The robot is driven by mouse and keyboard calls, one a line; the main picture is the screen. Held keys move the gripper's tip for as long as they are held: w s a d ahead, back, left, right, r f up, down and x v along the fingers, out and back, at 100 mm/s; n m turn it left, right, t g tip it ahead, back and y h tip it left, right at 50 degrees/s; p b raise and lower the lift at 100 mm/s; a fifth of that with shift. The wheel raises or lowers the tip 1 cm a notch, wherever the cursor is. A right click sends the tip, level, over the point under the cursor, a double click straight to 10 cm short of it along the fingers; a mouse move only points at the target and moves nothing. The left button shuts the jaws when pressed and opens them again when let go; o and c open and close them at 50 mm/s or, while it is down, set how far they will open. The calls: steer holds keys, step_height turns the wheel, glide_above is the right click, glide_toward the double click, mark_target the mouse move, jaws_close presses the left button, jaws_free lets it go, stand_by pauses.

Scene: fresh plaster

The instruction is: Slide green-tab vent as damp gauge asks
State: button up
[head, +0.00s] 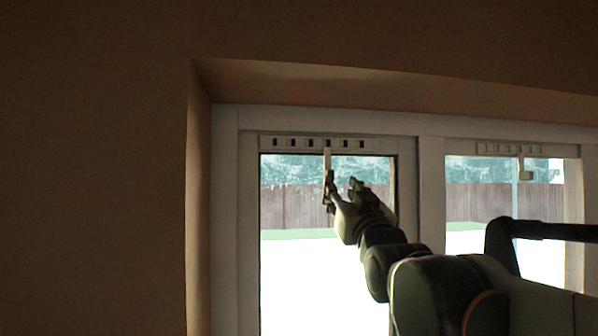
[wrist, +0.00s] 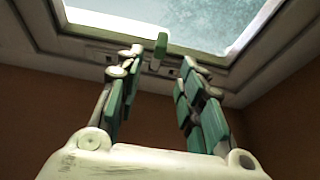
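The left window vent (head: 300,143) is a pale strip with a row of dark slots at the top of the left pane. Its hanging tab (head: 327,160) looks pale in the head view. In the wrist view the tab (wrist: 160,46) is green and shows between and beyond my fingertips. My gripper (head: 341,183) is just below the vent, with one finger overlapping the tab's lower end in the head view. The gripper (wrist: 162,60) has its fingers apart and nothing held. I cannot tell whether a finger touches the tab. No damp gauge is in view.
A second vent (head: 500,149) with a pale tab (head: 525,170) is above the right pane, its slots pale. A window post (head: 430,200) stands between the panes. The brown wall recess (head: 199,200) borders the window at left and above.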

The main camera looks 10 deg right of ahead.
mark_target(330, 175)
steer(key=p+x, duration=0.2)
steer(key=x, duration=0.8)
steer(key=shift+w, duration=0.15)
jaws_close()
